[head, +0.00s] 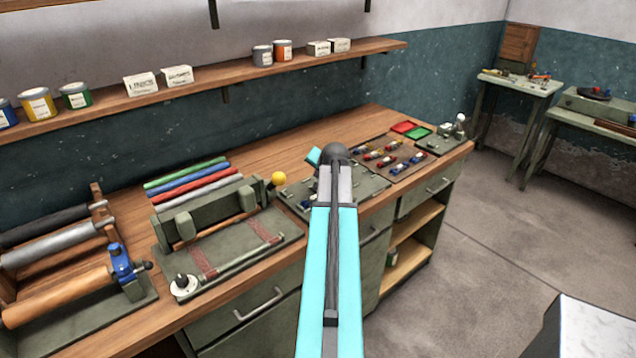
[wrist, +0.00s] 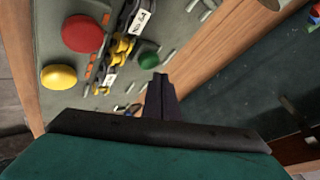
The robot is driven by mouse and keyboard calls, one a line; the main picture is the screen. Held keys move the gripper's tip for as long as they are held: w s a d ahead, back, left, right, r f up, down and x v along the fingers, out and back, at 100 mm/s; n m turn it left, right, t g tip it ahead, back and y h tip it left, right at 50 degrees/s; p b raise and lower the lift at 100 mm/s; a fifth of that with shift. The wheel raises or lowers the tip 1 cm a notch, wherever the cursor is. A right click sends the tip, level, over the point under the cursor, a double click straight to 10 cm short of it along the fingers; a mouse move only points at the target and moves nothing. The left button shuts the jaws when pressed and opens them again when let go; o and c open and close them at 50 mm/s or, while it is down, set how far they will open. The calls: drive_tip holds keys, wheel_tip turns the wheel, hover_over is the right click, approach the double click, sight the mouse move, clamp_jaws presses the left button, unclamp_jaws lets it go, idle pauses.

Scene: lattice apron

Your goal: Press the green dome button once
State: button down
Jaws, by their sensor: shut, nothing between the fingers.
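In the wrist view, the green dome button (wrist: 148,60) sits on a grey-green panel (wrist: 62,112), near its wooden edge. My gripper (wrist: 160,78) is shut and empty. Its fingertips appear just below the green dome in the picture, with a thin gap between them; I cannot tell how far above the panel they are. A larger red dome (wrist: 82,34) and a yellow dome (wrist: 58,76) stand on the same panel to the left. In the head view my arm covers part of the panel (head: 377,186), and the green dome is hidden.
Between the domes runs a row of yellow and black parts with white labels (wrist: 143,16). On the workbench (head: 262,158), a roller device (head: 205,215) stands left of the panel, and a board of small coloured parts (head: 400,160) lies right. A shelf (head: 200,88) runs above.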

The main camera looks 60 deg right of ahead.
drive_tip(key=shift+r, duration=0.1)
drive_tip(key=shift+r+p, duration=1.25)
drive_tip(key=shift+r, duration=1.2)
